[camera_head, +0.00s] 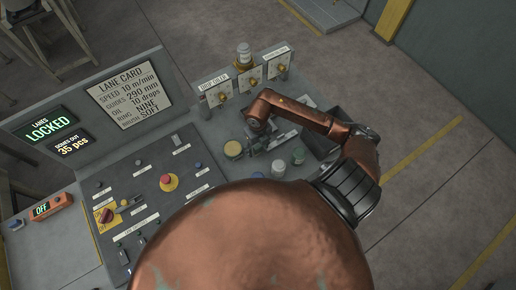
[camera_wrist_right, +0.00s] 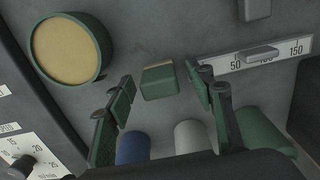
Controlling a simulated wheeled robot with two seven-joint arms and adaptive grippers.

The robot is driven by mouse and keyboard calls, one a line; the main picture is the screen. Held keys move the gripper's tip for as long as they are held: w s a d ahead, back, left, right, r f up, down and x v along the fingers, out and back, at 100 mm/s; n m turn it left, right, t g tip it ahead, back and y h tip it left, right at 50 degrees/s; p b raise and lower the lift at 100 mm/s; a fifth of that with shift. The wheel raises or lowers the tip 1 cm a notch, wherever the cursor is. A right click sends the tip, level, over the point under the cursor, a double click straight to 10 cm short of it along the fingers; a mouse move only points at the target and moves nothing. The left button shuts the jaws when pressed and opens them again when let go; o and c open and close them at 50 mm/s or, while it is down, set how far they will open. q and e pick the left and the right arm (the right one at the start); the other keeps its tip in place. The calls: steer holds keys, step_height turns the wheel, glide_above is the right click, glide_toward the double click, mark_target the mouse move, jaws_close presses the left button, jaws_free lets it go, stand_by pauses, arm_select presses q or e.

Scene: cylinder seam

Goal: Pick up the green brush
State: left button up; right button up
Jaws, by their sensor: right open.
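My right gripper (camera_head: 260,138) reaches over the right part of the console in the head view. In the right wrist view its two fingers (camera_wrist_right: 160,77) are apart, with nothing held. A small green block with a tan face (camera_wrist_right: 158,82) shows between and beyond the fingertips. It may be the green brush; I cannot tell for sure. It appears to rest on the grey surface, apart from the fingers. In the head view the gripper hides this spot. My left gripper is not in view.
A round green piece with a tan top (camera_wrist_right: 68,50) lies beside the fingers. Blue (camera_wrist_right: 133,148), white (camera_wrist_right: 190,136) and green (camera_wrist_right: 262,132) cylinders stand close by. A marked slider scale (camera_wrist_right: 262,55) is behind. A dark tray (camera_head: 325,130) sits to the right.

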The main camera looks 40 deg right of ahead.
steer(key=shift+f, duration=0.2)
steer(key=shift+c, duration=0.7)
steer(key=c, duration=1)
steer(key=shift+r, duration=0.1)
steer(key=shift+r+b, duration=0.4)
steer(key=shift+r, duration=0.15)
steer(key=s+d+r+b, duration=0.1)
steer(key=s+r, duration=0.2)
steer(key=s, duration=0.1)
steer(key=s+d+r+b, duration=0.1)
steer(key=s+r, duration=0.3)
steer(key=s+r+b, duration=0.1)
steer(key=s+r, duration=0.3)
steer(key=shift+s+d, duration=0.1)
steer(key=shift+d, duration=0.3)
steer(key=shift+s+d+r+b, duration=0.1)
steer(key=shift+s+r+b, duration=0.25)
steer(key=shift+s, duration=0.4)
